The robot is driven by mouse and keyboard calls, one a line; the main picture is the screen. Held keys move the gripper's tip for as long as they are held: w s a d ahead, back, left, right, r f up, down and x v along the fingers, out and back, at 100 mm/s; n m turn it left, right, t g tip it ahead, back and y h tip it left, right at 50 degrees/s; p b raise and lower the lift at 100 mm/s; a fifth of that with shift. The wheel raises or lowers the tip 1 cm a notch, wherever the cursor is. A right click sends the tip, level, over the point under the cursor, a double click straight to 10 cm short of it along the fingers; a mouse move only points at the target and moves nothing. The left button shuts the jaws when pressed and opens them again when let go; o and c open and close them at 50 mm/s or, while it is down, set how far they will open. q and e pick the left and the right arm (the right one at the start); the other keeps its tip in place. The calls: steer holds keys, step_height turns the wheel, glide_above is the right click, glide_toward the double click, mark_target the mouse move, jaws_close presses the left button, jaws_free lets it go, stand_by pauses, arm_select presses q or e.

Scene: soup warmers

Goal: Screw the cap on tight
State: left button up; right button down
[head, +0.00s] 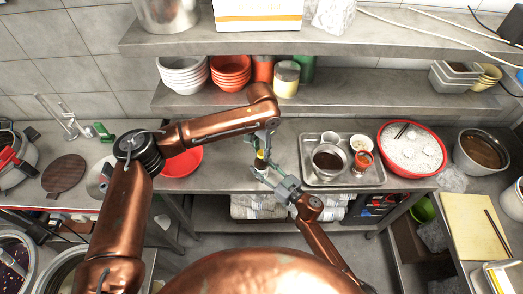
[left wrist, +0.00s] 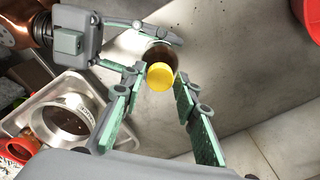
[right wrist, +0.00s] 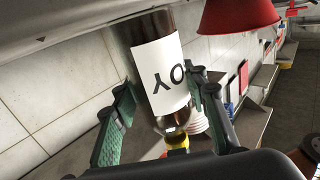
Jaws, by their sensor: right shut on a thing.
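A dark soy bottle with a white label (right wrist: 163,78) is held off the table by my right gripper (right wrist: 160,95), whose fingers are around its body. The yellow cap (left wrist: 160,76) sits at the bottle's neck end and faces the left wrist camera; it also shows in the right wrist view (right wrist: 177,142). I cannot tell how tight it is. My left gripper (left wrist: 158,92) is open, its fingers on both sides of the cap with gaps between. In the head view, my left gripper (head: 262,143) is just above the cap and my right gripper (head: 279,184) is below it.
A metal tray (head: 310,178) with a pot and cups stands right of the grippers. A red bowl of white contents (head: 412,150) is farther right. A red dish (head: 181,162) lies left, behind my left arm. Shelves with bowls (head: 183,75) hang above the table.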

arm_select(q)
steer(key=o, duration=0.3)
step_height(320, 180, up, 12)
stand_by(0.6)
arm_select(e)
steer(key=c, duration=1.1)
jaws_free()
steer(key=v, duration=1.2)
